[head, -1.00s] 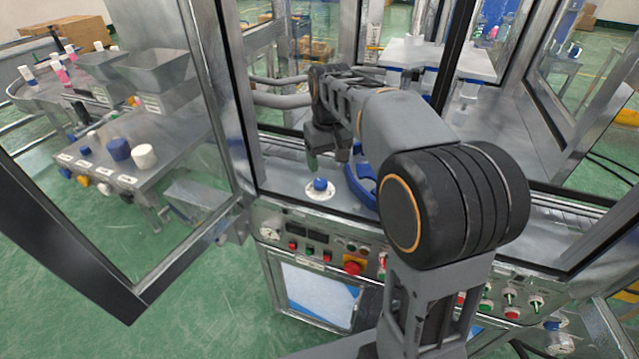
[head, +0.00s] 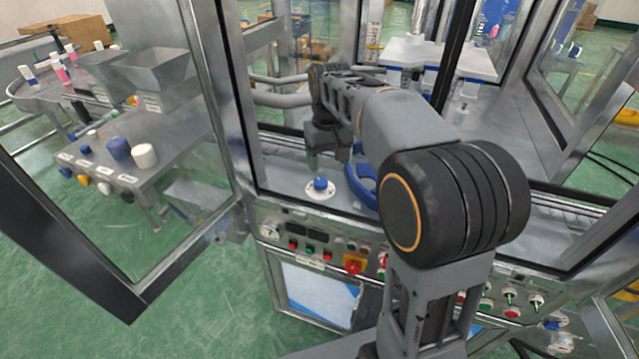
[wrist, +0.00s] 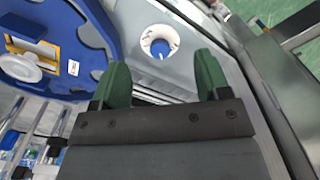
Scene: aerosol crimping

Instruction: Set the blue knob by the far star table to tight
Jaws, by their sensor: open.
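The blue knob (head: 320,183) sits on a round white dial plate on the machine's metal deck, just inside the open door. It also shows in the wrist view (wrist: 160,48), with a pale pointer mark on it. The blue star table (head: 362,184) is beside it, partly hidden by my arm; its edge fills the upper left of the wrist view (wrist: 95,60). My gripper (wrist: 160,80) is open, its two green fingers apart and empty. The knob lies beyond the fingertips, between their lines, with no contact visible.
A glass door (head: 120,190) stands open at the left. A metal frame post (head: 237,100) rises left of the knob. A control panel (head: 350,250) with several buttons lies below the deck.

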